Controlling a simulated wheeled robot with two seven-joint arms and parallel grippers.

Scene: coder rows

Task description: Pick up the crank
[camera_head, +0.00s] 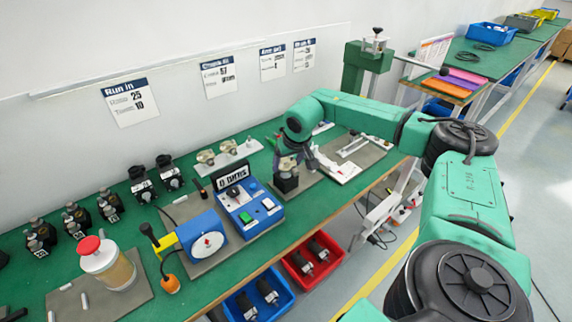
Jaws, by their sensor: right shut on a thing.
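My right arm reaches across from the right, and its gripper (300,158) is low over the bench, beside a small dark fixture (286,184) on a grey mat. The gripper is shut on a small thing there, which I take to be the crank. The arm's wrist and the fingers hide most of it, so its shape and whether it touches the fixture cannot be told. My left gripper is not in view.
A blue box with buttons (250,214), a blue dial device with a yellow part (203,240) and a red-capped jar (107,262) stand on the green bench (130,232). Red (311,259) and blue (262,300) bins sit below its front edge. A white tray (338,172) lies right of the gripper.

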